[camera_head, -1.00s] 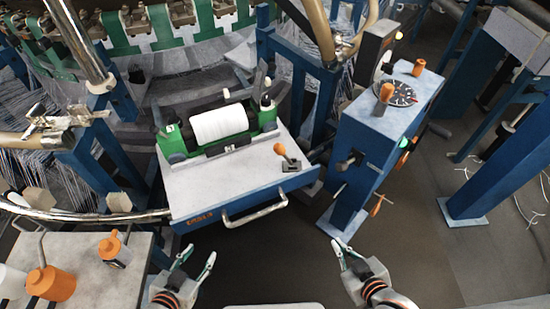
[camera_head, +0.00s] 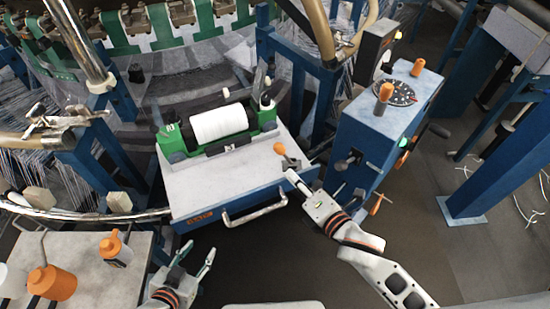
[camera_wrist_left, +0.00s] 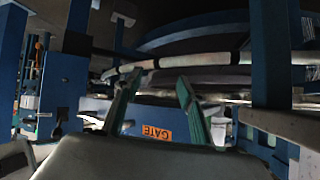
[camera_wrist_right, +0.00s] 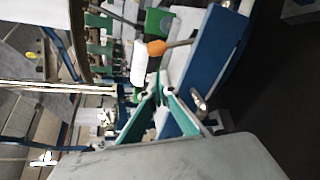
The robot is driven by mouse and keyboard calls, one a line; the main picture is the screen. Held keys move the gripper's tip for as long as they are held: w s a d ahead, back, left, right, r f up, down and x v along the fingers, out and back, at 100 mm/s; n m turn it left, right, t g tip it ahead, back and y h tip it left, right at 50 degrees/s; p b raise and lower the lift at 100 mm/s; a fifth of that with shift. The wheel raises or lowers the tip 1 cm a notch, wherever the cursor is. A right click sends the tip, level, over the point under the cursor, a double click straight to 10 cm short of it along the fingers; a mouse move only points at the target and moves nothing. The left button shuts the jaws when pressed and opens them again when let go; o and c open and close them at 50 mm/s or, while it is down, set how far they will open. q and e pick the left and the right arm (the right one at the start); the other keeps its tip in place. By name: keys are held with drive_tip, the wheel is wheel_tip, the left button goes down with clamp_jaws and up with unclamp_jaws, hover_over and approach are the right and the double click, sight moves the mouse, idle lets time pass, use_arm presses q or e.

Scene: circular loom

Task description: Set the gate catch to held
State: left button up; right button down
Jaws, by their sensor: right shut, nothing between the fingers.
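The gate is a pale-topped blue table (camera_head: 235,180) with a front handle and an orange label; the label reads GATE in the left wrist view (camera_wrist_left: 157,133). Its catch appears to be the small lever with an orange knob (camera_head: 280,149) near its right edge, leaning toward the back left. The knob also shows in the right wrist view (camera_wrist_right: 156,48), just beyond the fingertips. My right gripper (camera_head: 295,180) is shut and empty at the gate's front right corner, close to the lever but apparently apart from it. My left gripper (camera_head: 198,252) is open and empty in front of the gate.
A white roll (camera_head: 219,124) in a green cradle sits on the gate. A blue control post (camera_head: 375,130) with orange knobs and a dial stands close right of my right gripper. A side table (camera_head: 90,262) with orange containers is at the left.

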sight(285, 154)
drive_tip(key=b+x, duration=0.1)
drive_tip(key=x, duration=0.9)
drive_tip(key=shift+d, duration=0.1)
